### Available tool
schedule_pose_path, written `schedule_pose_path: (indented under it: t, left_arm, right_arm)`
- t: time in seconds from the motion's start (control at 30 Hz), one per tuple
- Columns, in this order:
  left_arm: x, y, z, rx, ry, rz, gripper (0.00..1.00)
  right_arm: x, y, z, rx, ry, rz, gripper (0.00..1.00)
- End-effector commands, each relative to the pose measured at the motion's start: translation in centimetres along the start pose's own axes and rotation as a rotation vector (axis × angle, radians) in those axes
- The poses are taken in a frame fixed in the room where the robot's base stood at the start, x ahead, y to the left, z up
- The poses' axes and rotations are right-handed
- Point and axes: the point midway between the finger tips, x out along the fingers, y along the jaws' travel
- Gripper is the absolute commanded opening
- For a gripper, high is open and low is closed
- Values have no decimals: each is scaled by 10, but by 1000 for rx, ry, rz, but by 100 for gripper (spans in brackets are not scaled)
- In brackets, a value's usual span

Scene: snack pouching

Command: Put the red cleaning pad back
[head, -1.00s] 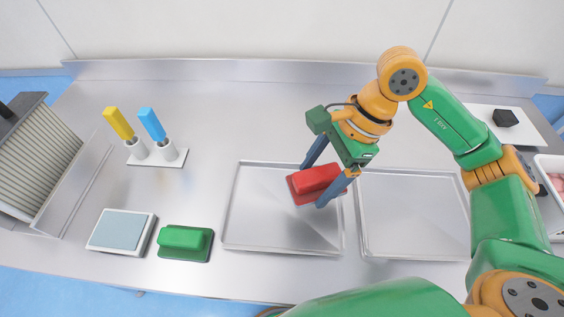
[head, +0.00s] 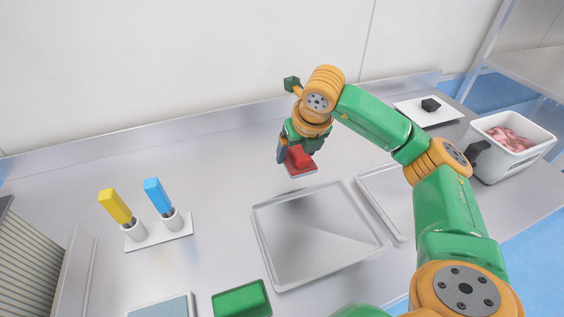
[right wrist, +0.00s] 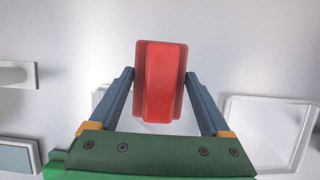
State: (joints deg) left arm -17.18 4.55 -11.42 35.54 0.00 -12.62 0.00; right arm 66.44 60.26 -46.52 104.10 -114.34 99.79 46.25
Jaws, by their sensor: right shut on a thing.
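The red cleaning pad (head: 301,158) has a raised red grip on a flat base. My right gripper (head: 295,152) is shut on it and holds it up, just behind the far edge of the left metal tray. In the right wrist view the red pad (right wrist: 161,85) sits between the two blue fingers of my right gripper (right wrist: 160,95). A green pad (head: 241,300) rests on the counter at the front, left of the tray. My left gripper is not in view.
The left tray (head: 285,275) is empty; a second tray (head: 380,183) lies to its right. A holder (head: 160,235) carries yellow and blue tools. A scale (head: 165,307) is at the front. A white plate (head: 442,117) with a black block and a meat bin (head: 545,143) stand right.

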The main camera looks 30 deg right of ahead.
Motion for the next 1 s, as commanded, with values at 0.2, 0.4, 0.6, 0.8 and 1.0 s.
schedule_pose_path:
  t: [0.2,0.4,0.6,0.8,1.0]
  left_arm:
    - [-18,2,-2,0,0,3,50]
    - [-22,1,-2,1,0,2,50]
    - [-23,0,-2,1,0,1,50]
    - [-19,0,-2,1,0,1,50]
    - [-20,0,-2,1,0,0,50]
  right_arm:
    - [57,6,20,-2,4,1,21]
    - [92,7,18,-4,5,0,21]
    - [105,7,13,-4,0,1,21]
    - [108,7,12,-4,0,2,21]
    - [107,7,12,-3,0,2,100]
